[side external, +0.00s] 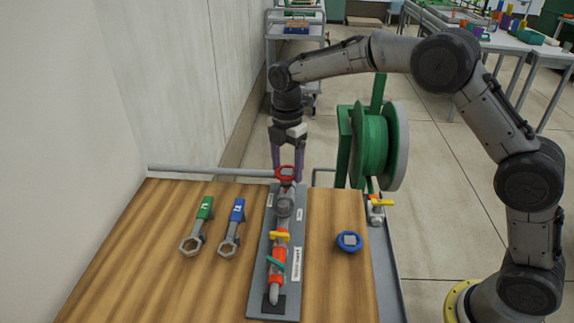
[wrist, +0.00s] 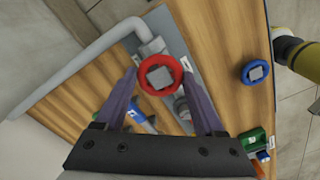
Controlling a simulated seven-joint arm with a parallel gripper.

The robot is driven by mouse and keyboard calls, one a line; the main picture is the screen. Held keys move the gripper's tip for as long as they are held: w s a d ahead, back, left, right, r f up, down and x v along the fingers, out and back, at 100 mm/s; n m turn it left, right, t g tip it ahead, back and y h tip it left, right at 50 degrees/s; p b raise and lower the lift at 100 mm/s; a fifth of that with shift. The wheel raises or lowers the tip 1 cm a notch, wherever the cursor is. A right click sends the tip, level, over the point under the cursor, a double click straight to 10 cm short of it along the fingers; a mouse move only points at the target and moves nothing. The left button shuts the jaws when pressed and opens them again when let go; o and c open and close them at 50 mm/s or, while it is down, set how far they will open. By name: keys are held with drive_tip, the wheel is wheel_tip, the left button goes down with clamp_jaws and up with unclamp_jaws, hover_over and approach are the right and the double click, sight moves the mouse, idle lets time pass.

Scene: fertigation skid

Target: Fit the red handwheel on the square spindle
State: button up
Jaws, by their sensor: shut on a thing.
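The red handwheel (side external: 285,173) is between the fingertips of my gripper (side external: 287,177), at the far end of the grey valve plate (side external: 262,285). In the wrist view, the handwheel (wrist: 160,88) shows a grey square hub in its middle, with my gripper's purple fingers (wrist: 158,73) on either side of it. The wheel looks about level and lies over the grey valve body (side external: 284,205). The square spindle is hidden, so I cannot tell whether the wheel is seated on it or held above it.
A blue handwheel (side external: 349,241) lies on the wooden bench (side external: 330,290), right of the plate. Two wrenches, green-marked (side external: 203,212) and blue-marked (side external: 236,212), lie left. A grey pipe (side external: 215,171) runs along the back edge. A green hose reel (side external: 370,145) stands behind right.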

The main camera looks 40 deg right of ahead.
drive_tip(key=shift+f, duration=0.45)
idle(0.3)
drive_tip(key=o, duration=1.3)
